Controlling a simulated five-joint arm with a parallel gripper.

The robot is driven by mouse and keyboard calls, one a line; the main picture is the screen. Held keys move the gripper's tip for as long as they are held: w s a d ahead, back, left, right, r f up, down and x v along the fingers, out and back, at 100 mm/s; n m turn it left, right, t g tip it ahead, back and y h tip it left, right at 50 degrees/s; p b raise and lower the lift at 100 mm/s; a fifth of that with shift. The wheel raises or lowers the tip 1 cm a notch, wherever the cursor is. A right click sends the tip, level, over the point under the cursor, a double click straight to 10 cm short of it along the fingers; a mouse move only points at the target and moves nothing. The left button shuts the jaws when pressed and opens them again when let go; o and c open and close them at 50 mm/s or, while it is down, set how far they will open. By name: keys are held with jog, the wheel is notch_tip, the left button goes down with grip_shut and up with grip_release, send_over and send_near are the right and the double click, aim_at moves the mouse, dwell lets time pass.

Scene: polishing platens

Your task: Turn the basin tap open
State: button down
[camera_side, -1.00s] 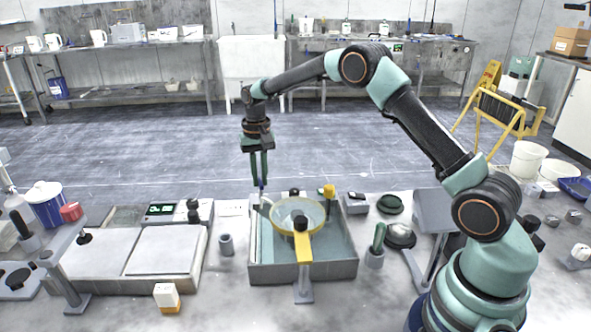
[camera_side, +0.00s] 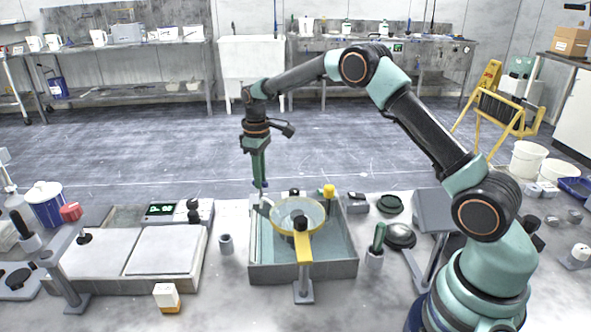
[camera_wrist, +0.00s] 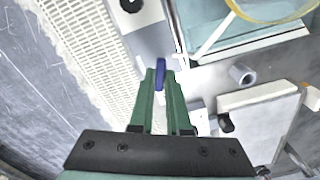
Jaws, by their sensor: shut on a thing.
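My gripper (camera_side: 262,186) points straight down at the back left corner of the grey basin (camera_side: 305,274). In the wrist view, its green fingers (camera_wrist: 162,72) are shut on the blue tap handle (camera_wrist: 160,77). The handle is a small narrow lever, partly hidden between the fingers. In the side view only a bit of blue shows at the fingertips. The pale tap spout (camera_side: 266,205) is just below, over the basin's left part. I cannot tell whether water is running.
A round yellow-rimmed lens (camera_side: 318,212) on a yellow arm stands over the basin. A green-handled tool (camera_side: 379,237) stands to the right.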

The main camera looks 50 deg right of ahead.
jog(key=shift+n, duration=1.6)
jog(key=c, duration=0.9)
grip_release()
jog(key=shift+r, duration=0.1)
jog(key=shift+r, duration=6)
